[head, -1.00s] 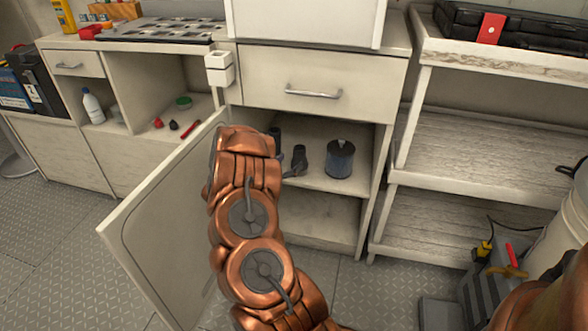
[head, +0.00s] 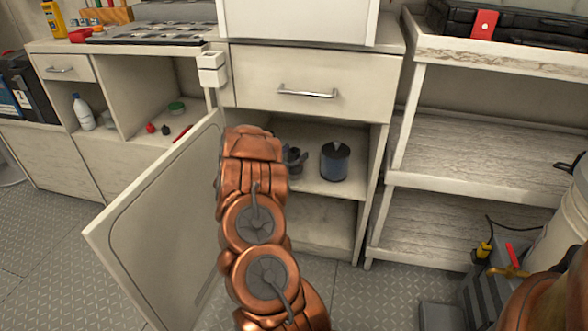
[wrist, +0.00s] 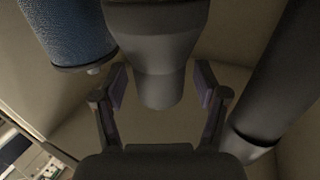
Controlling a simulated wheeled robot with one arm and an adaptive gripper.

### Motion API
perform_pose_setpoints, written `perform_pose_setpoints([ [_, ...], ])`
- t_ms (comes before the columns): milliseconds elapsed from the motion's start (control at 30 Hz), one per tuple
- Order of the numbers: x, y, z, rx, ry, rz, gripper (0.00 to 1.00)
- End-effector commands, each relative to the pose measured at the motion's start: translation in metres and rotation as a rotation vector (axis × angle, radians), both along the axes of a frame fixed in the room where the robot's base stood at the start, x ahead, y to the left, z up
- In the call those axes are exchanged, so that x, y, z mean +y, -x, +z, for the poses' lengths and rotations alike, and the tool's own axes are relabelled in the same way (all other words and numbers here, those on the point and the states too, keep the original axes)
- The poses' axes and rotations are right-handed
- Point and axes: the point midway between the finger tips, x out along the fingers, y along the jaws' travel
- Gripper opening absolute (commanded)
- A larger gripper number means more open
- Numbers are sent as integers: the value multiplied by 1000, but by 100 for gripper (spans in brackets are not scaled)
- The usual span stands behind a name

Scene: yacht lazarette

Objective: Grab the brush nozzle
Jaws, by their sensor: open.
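The brush nozzle, as I take it, is the dark grey tapered piece (wrist: 158,45) in the middle of the wrist view. My gripper (wrist: 161,86) is open, with one finger on each side of its narrower end. Whether either finger touches it I cannot tell; gaps seem to show on both sides. In the head view a small dark part (head: 293,157) shows on the cabinet's upper shelf beside my arm, mostly hidden. My gripper is largely covered by my arm there.
A dark tube (wrist: 272,85) is close on the other side. The open cabinet door (head: 160,220) is left of my arm. A drawer (head: 310,85) is above.

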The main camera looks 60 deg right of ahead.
Motion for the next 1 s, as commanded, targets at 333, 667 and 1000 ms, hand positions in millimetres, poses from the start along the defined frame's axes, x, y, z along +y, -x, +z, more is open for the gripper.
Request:
perform_pose_setpoints([
  [333, 0, 0, 0, 0, -1, 0, 42],
  [667, 0, 0, 0, 0, -1, 0, 8],
  [1000, 0, 0, 0, 0, -1, 0, 0],
])
